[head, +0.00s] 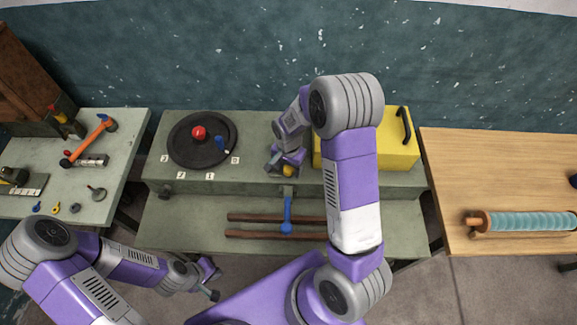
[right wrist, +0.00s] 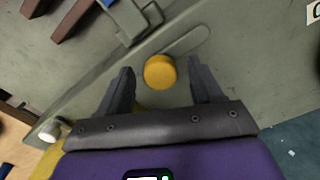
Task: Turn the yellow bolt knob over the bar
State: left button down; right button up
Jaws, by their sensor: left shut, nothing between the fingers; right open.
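The round yellow bolt knob (right wrist: 160,72) sits between the open fingers of my right gripper (right wrist: 159,88) in the right wrist view, with a gap on each side. A flat grey bar (right wrist: 189,42) runs from beside the knob toward the upper right; I cannot tell whether the knob lies over it. In the head view the knob (head: 289,171) shows small at the bench, partly hidden by my right gripper (head: 285,168). My left gripper (head: 213,283) is shut and empty, low at the left, away from the bench.
A yellow box (head: 395,146) with a black handle stands right of the knob. A blue lever (head: 287,212) hangs in front, above two brown rails (head: 262,235). A dark turntable (head: 188,155) with a red knob (head: 198,132) is to the left. Side tables flank the bench.

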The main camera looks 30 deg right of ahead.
jog(key=shift+c, duration=0.4)
jog(key=c, duration=1)
